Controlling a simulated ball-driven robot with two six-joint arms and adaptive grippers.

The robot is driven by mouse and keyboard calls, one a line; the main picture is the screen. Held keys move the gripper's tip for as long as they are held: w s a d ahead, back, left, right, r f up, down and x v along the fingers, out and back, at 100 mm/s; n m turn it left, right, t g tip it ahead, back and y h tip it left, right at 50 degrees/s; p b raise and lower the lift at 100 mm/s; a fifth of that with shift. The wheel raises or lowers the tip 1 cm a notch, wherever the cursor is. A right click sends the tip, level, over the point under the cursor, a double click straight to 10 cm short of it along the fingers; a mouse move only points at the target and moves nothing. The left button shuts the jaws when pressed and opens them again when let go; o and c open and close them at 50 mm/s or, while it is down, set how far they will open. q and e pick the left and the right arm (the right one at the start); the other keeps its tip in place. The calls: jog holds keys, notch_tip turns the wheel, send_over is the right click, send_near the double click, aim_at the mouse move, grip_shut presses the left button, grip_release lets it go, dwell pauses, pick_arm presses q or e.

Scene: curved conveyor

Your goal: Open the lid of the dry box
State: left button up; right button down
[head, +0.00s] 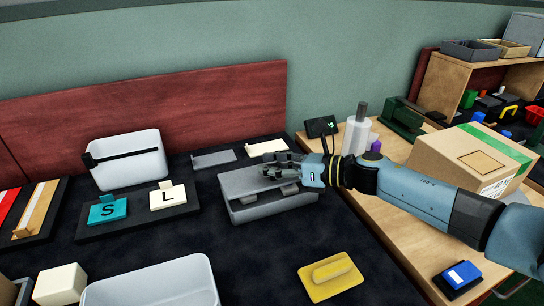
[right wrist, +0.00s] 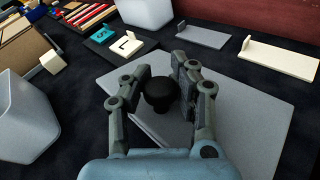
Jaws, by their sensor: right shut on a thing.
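The dry box is a grey box (head: 274,209) on the dark table, near the middle of the head view. The lid also fills the middle of the right wrist view (right wrist: 252,108). A round black knob (right wrist: 161,92) stands on the lid. My right gripper (head: 272,172) is over the lid, with its fingers (right wrist: 160,90) on both sides of the knob, shut on it. In the head view the gripper hides the knob. My left gripper is not in view.
A yellow handled block (head: 331,275) lies in front of the box. White bins (head: 128,165) and the S (head: 108,211) and L (head: 168,196) blocks are to the left. A cardboard box (head: 455,160) and a white bottle (head: 357,136) stand on the right table.

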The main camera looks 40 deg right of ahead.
jog(key=r+p, duration=0.1)
jog(key=w+r+m+g+p, duration=0.1)
jog(key=p, duration=0.1)
jog(key=w+r+g+p, duration=0.1)
jog(key=p, duration=0.1)
jog(key=shift+d+r+m, duration=0.1)
jog(key=shift+d+m, duration=0.2)
jog(key=shift+d, duration=0.05)
pick_arm(q)
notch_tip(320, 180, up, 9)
jog(key=p, duration=0.3)
pick_arm(e)
jog(key=shift+w+d+r+m+g+h, duration=0.2)
jog(key=shift+w+r+m+g, duration=0.15)
jog(key=shift+w+g, duration=0.2)
jog(key=shift+w+d+r+m+g+h, duration=0.1)
jog(key=shift+w+d+r+m+g, duration=0.1)
jog(key=shift+w+m+g, duration=0.35)
jog(key=shift+w, duration=0.45)
pick_arm(q)
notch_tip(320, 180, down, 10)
jog(key=b, duration=1)
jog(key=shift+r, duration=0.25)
pick_arm(e)
jog(key=w+d+m+g, duration=0.1)
jog(key=w+m+g, duration=0.1)
jog(key=w+g, duration=0.3)
jog(key=shift+w+d+r+m, duration=0.35)
jog(key=shift+w+m, duration=0.05)
jog(key=shift+w, duration=0.05)
